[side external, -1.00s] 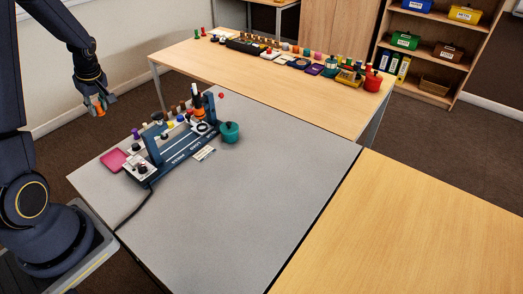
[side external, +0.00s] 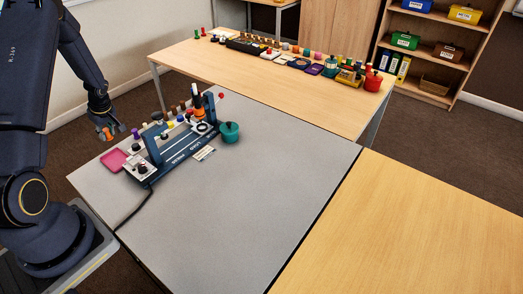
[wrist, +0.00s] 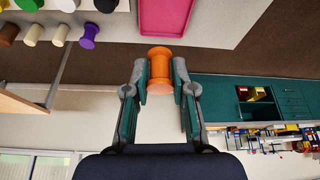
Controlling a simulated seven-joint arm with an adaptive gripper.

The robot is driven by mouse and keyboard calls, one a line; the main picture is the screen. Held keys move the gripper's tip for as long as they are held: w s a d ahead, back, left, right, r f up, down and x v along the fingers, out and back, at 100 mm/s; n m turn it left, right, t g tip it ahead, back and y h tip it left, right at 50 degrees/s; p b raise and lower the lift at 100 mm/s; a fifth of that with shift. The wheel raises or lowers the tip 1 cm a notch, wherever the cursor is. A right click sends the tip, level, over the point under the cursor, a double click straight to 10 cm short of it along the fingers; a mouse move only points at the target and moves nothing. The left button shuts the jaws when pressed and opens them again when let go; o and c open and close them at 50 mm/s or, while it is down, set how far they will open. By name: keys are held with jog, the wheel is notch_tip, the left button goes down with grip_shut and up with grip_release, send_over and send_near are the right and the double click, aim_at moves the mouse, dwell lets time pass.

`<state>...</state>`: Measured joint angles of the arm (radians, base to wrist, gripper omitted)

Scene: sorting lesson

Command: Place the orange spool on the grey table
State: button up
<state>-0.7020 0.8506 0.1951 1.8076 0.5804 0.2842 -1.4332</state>
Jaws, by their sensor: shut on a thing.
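The orange spool (wrist: 160,72) is between the two fingers of my gripper (wrist: 160,80) in the wrist view, and the fingers are shut on it. In the side external view my gripper (side external: 110,129) is at the left, beyond the far left edge of the grey table, and the spool (side external: 106,133) shows as a small orange patch in it. The grey table (side external: 235,215) has a wide bare top. Part of the table also shows upside down at the top of the wrist view (wrist: 215,30).
A pink tray (side external: 113,160) lies at the grey table's left corner. A blue device (side external: 180,148), several coloured spools and a teal pot (side external: 229,132) stand near it. A cable (side external: 134,208) runs off the left edge. The table's front and right are clear.

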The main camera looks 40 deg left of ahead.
jog(key=w+a+f, duration=0.2)
jog(key=w+a, duration=0.1)
jog(key=a, duration=0.1)
send_over(124, 143)
jog(key=d, duration=0.2)
jog(key=f, duration=0.5)
jog(key=shift+a+f, duration=0.2)
jog(key=shift+f, duration=0.2)
jog(key=shift+w+f, duration=0.1)
jog(key=shift+f, duration=1.55)
jog(key=o, duration=0.4)
jog(key=shift+f, duration=0.15)
jog(key=shift+o, duration=0.2)
jog(key=shift+a, duration=0.1)
